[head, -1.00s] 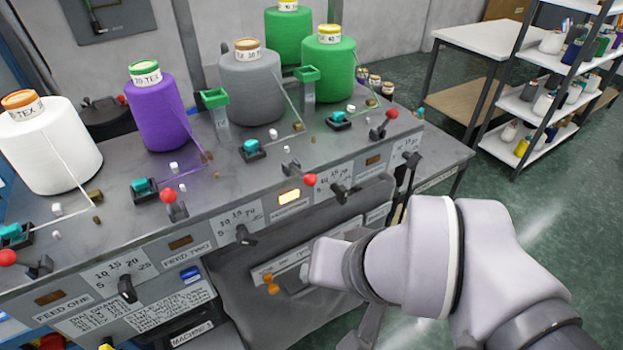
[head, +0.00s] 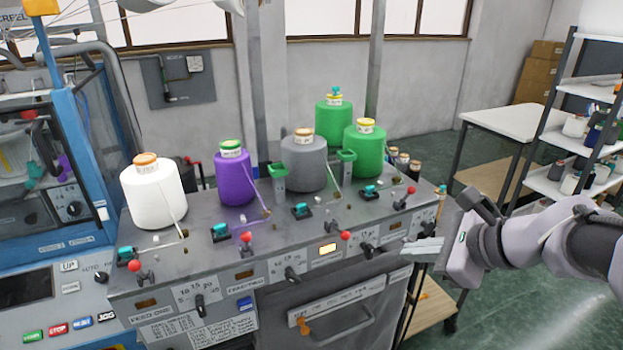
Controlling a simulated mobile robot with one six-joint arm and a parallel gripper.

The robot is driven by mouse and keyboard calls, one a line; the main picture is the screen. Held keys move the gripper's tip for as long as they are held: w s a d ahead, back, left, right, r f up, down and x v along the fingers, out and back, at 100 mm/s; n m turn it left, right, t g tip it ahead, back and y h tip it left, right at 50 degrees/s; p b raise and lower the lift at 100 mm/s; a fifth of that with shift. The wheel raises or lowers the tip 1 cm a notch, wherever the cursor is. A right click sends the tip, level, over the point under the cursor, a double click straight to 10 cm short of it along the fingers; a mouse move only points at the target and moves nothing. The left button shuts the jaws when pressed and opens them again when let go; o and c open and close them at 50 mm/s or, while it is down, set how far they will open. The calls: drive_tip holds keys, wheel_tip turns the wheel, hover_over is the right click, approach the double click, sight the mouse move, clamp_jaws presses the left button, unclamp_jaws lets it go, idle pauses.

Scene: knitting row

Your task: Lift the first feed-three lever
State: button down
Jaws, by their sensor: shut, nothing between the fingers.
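The feed-three lever, with a red ball knob (head: 345,236), sits at the front edge of the grey machine top, beside a lit yellow lamp (head: 327,249). Its ball leans out toward the front. The feed-three label is too small to read surely; I place it by the row order after feed one and feed two. My gripper (head: 424,250) is to the right of this lever, in front of the machine's right end, pointing left. Its fingers look closed together with nothing between them, and it is apart from the lever.
Similar red-knobbed levers stand at feed one (head: 134,265), feed two (head: 246,237) and the far right (head: 410,190). Yarn cones, including a grey one (head: 303,163), stand behind. Black dial pointers (head: 292,273) jut from the front panel. A white table (head: 515,118) and shelves stand right.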

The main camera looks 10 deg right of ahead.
sight(339, 232)
drive_tip(key=w+a+f+b, duration=0.3)
drive_tip(key=w+a+f, duration=0.1)
drive_tip(key=w+a, duration=0.3)
drive_tip(key=shift+w+f, duration=0.4)
drive_tip(key=shift+w, duration=0.55)
